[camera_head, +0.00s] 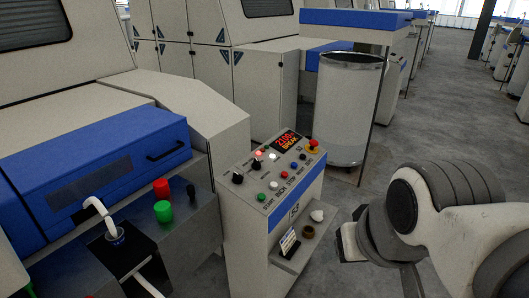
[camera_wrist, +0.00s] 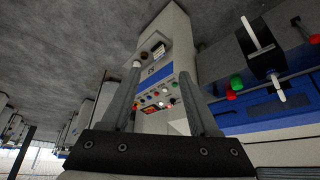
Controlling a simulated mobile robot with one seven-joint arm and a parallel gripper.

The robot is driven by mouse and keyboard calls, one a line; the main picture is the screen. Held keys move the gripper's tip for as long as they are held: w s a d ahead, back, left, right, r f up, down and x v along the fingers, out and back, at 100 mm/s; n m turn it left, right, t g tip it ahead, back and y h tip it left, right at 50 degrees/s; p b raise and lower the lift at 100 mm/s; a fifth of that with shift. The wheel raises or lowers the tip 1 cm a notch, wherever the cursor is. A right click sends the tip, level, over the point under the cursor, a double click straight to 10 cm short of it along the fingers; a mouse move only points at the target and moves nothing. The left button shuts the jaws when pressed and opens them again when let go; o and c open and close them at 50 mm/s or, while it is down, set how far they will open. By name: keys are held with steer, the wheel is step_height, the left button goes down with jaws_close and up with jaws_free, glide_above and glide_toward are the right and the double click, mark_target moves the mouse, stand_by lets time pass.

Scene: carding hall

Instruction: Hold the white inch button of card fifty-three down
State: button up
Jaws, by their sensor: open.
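The control panel (camera_head: 252,183) of the grey and blue cabinet marked 53 has a lit red display (camera_head: 287,141) and several coloured buttons. The white inch button (camera_head: 273,185) sits in the front row between a green button (camera_head: 261,197) and a red button (camera_head: 284,173). My gripper (camera_head: 350,241) is to the right of the cabinet, apart from it. In the wrist view my gripper (camera_wrist: 160,72) has its two fingers spread, with nothing between them. The panel shows beyond the fingers there, too small to single out the inch button surely.
A red emergency knob (camera_head: 312,146) stands at the panel's back right corner. An open shelf (camera_head: 291,262) under the panel holds a small sign, a brown item and a white item. A tall grey can (camera_head: 346,110) stands behind. Grey floor (camera_head: 430,120) is free at the right.

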jaws_close()
stand_by(1.7)
